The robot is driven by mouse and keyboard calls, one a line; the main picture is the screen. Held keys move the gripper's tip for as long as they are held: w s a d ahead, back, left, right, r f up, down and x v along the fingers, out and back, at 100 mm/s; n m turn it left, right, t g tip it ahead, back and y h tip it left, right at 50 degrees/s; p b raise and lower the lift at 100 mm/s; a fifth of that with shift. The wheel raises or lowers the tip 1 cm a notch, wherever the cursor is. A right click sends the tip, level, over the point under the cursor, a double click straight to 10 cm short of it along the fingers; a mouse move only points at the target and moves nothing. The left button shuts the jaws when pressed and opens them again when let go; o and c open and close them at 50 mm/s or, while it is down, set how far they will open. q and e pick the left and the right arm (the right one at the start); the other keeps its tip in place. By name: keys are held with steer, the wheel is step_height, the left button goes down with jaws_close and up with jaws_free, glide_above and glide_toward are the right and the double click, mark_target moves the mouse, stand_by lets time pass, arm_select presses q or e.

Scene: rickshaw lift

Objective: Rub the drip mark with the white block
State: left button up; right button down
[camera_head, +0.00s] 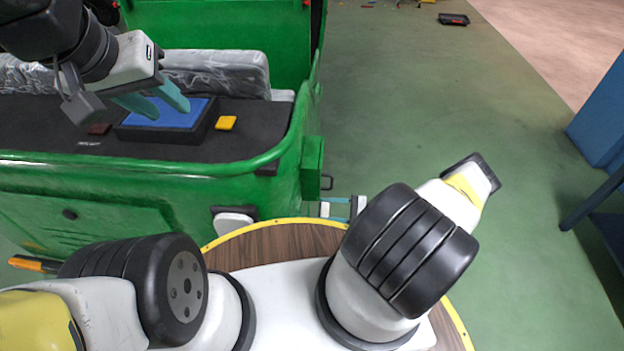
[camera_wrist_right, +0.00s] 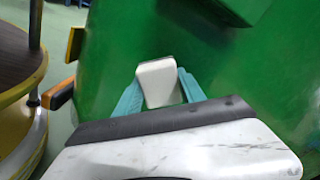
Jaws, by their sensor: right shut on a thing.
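The white block (camera_wrist_right: 158,83) is held between the teal fingers of my right gripper (camera_wrist_right: 158,88) in the right wrist view, in front of a green panel (camera_wrist_right: 115,45). I cannot tell whether the block touches the panel. In the head view, teal and white parts show small beside the green rickshaw's corner, partly hidden by my right arm. My left gripper (camera_head: 171,111) is open, its teal fingers apart above the blue-topped tray (camera_head: 115,133) in the rickshaw. I cannot make out the drip mark in either view.
The green rickshaw (camera_head: 185,185) fills the left of the head view. A yellow block (camera_head: 226,123) and a dark red block (camera_head: 99,129) lie on its dark bed beside the tray. A blue structure (camera_head: 600,125) stands at the right. The green floor (camera_head: 430,90) between is mostly clear.

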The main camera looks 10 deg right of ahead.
steer(key=shift+s+d, duration=0.15)
steer(key=shift+d, duration=0.3)
steer(key=shift+d, duration=0.1)
steer(key=shift+v, duration=1.4)
